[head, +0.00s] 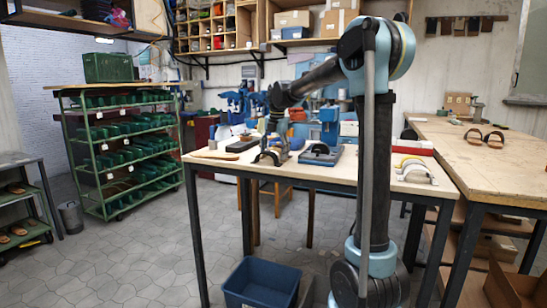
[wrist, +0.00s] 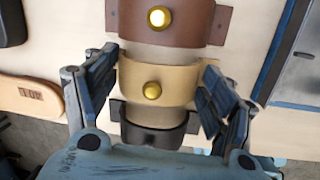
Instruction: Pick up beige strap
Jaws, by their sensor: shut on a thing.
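The beige strap (wrist: 180,84), curved and with a round gold stud, sits across a pale rounded form in the wrist view. In the head view, my gripper (head: 268,146) is low over the workbench, where the straps are too small to separate.
The workbench (head: 350,169) also carries a blue-based item (head: 322,154) just right of my gripper and pale arched pieces (head: 416,172) farther right. A tan sole-shaped piece (wrist: 30,97) lies left in the wrist view. A blue bin (head: 262,284) stands on the floor.

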